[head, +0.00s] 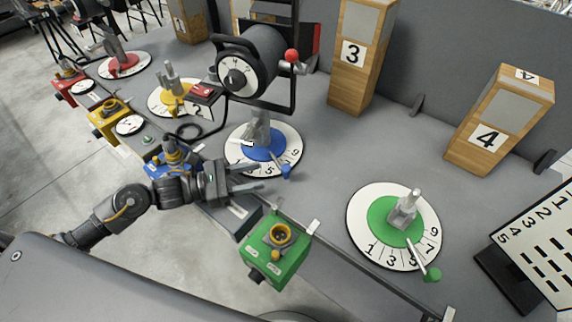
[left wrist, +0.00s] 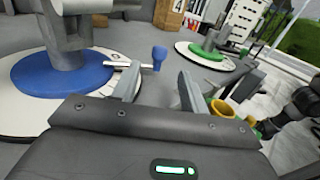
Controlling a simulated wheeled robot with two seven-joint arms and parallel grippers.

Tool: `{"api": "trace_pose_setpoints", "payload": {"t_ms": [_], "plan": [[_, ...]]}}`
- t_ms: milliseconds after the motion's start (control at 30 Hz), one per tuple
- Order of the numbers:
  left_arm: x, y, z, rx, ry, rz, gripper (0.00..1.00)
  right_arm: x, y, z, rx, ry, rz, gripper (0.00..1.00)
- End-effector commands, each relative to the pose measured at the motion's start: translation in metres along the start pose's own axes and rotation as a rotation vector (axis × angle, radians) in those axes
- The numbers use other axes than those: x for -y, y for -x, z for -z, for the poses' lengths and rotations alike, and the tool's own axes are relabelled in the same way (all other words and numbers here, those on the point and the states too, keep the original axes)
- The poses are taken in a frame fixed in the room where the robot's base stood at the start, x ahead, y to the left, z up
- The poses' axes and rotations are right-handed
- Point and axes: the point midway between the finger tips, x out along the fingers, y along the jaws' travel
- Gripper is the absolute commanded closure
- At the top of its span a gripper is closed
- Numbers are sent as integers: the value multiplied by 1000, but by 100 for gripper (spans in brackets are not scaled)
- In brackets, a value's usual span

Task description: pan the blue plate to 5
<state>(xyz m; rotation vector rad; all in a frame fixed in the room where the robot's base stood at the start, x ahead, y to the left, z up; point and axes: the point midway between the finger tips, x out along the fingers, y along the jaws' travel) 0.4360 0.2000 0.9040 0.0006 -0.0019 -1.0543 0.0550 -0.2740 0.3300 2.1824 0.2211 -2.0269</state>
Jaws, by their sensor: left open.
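The blue plate (head: 270,151) sits on a white numbered dial (head: 236,157) and carries a grey mount with a black spotlight (head: 248,62) on top. A thin handle with a blue knob (head: 286,172) sticks out from the plate over the numbers; the exact number it points at is too small to tell. My left gripper (head: 260,196) is open and empty, close to the blue knob in the head view. In the left wrist view the blue plate (left wrist: 60,74) is at left, and the blue knob (left wrist: 159,54) is just beyond the gap between the fingertips. My right gripper is not in view.
A green plate dial (head: 385,215) is to the right, with a green box (head: 275,248) in front. Yellow (head: 165,100) and red (head: 122,67) dials are at far left. Wooden posts numbered 3 (head: 358,60) and 4 (head: 495,125) stand behind.

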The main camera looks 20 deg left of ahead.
Motion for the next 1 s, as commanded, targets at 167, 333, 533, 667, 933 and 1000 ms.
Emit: {"api": "trace_pose_setpoints", "payload": {"t_ms": [167,333,533,667,933,1000], "plan": [[0,-37,-6,5,0,2,56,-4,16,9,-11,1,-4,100],[0,-66,-4,3,2,3,56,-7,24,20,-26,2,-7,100],[0,-84,-2,1,1,5,56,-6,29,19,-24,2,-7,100],[1,-87,-1,0,0,5,56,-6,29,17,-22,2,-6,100],[1,-87,0,0,0,5,64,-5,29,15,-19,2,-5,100],[1,-87,0,0,0,5,73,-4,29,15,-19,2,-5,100]]}}
